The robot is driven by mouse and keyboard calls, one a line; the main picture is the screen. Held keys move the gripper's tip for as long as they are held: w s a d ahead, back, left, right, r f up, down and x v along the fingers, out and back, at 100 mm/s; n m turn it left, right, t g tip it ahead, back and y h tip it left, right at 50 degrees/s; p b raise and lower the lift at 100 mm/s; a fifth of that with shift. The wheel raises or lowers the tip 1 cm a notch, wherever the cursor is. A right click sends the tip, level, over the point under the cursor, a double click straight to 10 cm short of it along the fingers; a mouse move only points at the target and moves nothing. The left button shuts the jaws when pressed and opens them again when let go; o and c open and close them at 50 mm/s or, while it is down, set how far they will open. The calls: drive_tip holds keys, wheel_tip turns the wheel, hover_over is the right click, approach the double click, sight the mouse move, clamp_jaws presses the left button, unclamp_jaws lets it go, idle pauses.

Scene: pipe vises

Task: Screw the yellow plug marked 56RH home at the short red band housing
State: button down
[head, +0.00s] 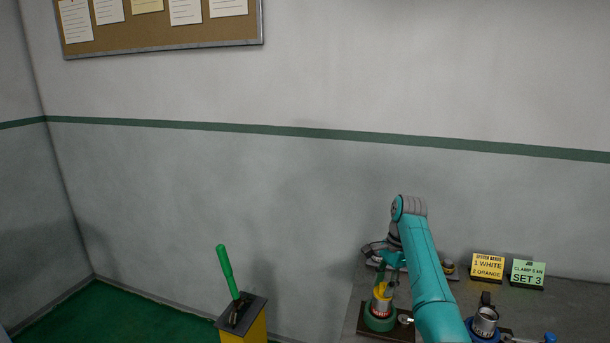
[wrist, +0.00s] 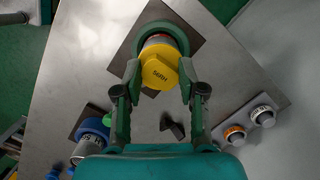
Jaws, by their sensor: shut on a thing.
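The yellow plug (wrist: 160,70), with dark lettering that looks like 56RH, sits between the fingers of my gripper (wrist: 159,78). The fingers are shut on its sides. Behind it in the wrist view is a short metal housing with a red band (wrist: 158,39), held in a green vise (wrist: 178,30). In the head view the plug (head: 382,289) is at the top of the housing (head: 381,307), below my gripper (head: 388,278). The plug hides the housing's mouth, so I cannot tell how deep it sits.
A blue vise (wrist: 92,130) holding another metal housing stands nearby. An orange-ringed dial (wrist: 234,134) and a white one (wrist: 262,116) are at the right in the wrist view. A yellow sign (head: 487,267) and a green sign (head: 527,273) stand behind. A green lever (head: 228,272) rises at the left.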

drive_tip(key=m, duration=0.4)
drive_tip(key=shift+m+t, duration=0.3)
drive_tip(key=shift+t, duration=0.1)
drive_tip(key=c, duration=0.7)
unclamp_jaws()
drive_tip(key=shift+c, duration=0.2)
drive_tip(key=shift+r, duration=1.1)
